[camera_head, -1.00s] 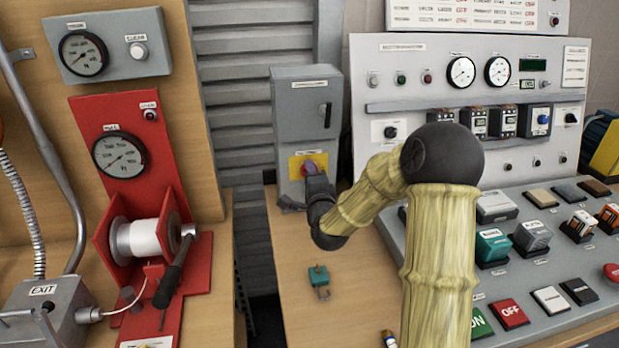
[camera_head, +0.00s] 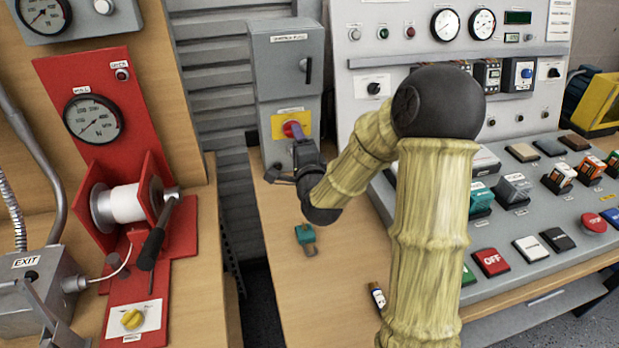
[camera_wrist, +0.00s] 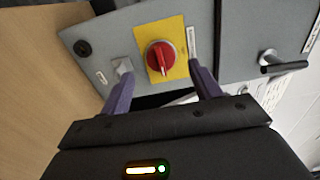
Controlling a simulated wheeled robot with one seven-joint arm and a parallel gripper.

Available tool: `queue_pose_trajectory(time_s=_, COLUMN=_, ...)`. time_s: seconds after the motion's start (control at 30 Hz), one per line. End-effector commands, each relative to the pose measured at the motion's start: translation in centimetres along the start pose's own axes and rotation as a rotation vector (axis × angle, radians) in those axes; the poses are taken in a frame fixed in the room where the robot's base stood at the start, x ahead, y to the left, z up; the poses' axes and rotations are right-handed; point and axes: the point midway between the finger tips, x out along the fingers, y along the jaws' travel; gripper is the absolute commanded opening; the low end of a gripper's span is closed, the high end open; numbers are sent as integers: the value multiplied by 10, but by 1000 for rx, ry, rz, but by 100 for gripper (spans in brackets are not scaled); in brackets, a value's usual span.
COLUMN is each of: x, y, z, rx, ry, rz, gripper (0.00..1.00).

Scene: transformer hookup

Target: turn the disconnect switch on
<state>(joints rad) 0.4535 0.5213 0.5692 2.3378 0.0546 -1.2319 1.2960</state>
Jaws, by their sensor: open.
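The disconnect switch is a red rotary knob (camera_wrist: 160,57) on a yellow plate (camera_wrist: 176,39), on the front of a grey cabinet (camera_head: 284,83). In the head view the knob (camera_head: 291,129) shows just above my gripper (camera_head: 297,148). In the wrist view my gripper (camera_wrist: 160,80) is open, its two purple fingers apart, one on each side of the yellow plate below the knob. The knob lies between the fingers' lines and is not gripped. Whether a finger touches the cabinet cannot be told.
A small grey toggle (camera_wrist: 122,67) and a black round fitting (camera_wrist: 82,48) sit beside the plate. The cabinet has a black door handle (camera_head: 308,71). A green-topped part (camera_head: 305,235) lies on the wooden table (camera_head: 262,212). A control console (camera_head: 400,215) stands at the right.

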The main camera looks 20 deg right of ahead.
Motion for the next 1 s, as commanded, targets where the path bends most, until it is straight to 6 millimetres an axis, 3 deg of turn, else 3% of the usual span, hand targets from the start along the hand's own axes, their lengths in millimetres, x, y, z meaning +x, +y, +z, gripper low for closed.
queue_pose_trajectory(time_s=0.33, x=-67, y=2, z=0, rx=-2, ry=0, rz=1, gripper=63)
queue_pose_trajectory(time_s=1.0, x=-87, y=3, z=-1, rx=1, ry=-4, rz=-7, gripper=63)
